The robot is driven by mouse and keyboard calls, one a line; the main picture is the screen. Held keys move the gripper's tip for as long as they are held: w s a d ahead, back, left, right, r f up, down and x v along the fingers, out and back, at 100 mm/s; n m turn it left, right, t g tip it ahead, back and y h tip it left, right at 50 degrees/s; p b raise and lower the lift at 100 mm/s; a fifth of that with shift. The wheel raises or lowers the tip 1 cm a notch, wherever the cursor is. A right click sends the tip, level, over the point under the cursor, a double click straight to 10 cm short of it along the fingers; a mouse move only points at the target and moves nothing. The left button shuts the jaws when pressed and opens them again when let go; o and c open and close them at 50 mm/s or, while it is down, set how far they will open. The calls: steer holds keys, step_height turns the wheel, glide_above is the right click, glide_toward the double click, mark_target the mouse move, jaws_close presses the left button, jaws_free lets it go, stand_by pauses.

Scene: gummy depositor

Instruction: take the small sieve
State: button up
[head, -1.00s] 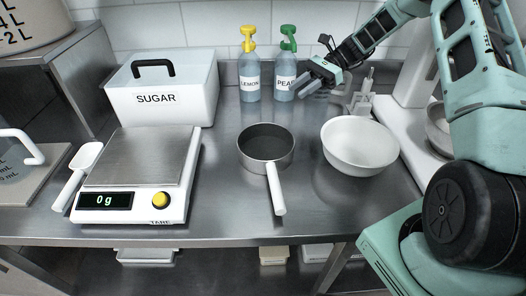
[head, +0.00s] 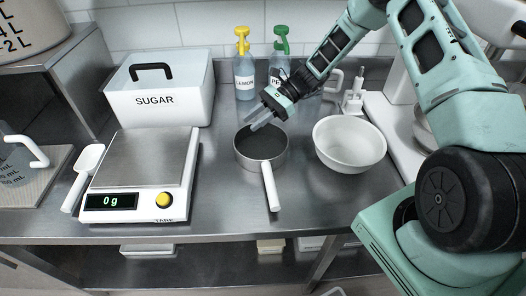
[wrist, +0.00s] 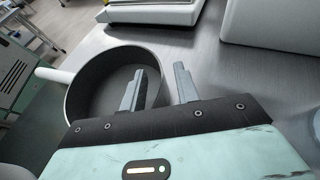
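No sieve with a clear mesh shows. A round, straight-walled metal pan (head: 247,158) with a dark inside and a long white handle (head: 271,187) stands on the steel counter, right of the scale. In the wrist view the pan (wrist: 76,98) lies at the left, its handle pointing left. My gripper (head: 255,124) is at the pan's far rim, tilted down. In the wrist view my gripper (wrist: 160,72) is open and empty. There the left finger overlaps the pan's wall and the right finger shows beyond it over bare counter. I cannot tell whether either touches the pan.
A white scale (head: 143,172) reading 0 g stands left, a white scoop (head: 82,178) beside it. The sugar box (head: 158,101), lemon bottle (head: 244,79) and second bottle (head: 281,67) stand behind. A white bowl (head: 349,145) is close right. The front counter strip is clear.

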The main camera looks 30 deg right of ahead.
mark_target(265, 164)
steer(key=shift+x, duration=0.9)
steer(key=shift+c, duration=0.3)
jaws_close()
steer(key=shift+r, duration=0.1)
steer(key=shift+r+b, duration=0.3)
steer(key=shift+r, duration=0.4)
steer(key=shift+s+r+b, duration=0.1)
steer(key=shift+r+b, duration=0.4)
steer(key=shift+r, duration=0.5)
steer(key=s+a+b, duration=0.1)
steer(key=s+a, duration=0.1)
steer(key=s, duration=0.3)
steer(key=s+a+b, duration=0.1)
steer(key=s+a, duration=0.1)
steer(key=s, duration=0.4)
steer(key=s+a+b, duration=0.1)
steer(key=s+a, duration=0.1)
steer(key=s, duration=0.3)
steer(key=shift+s+a+b, duration=0.2)
steer(key=shift+a+b, duration=0.2)
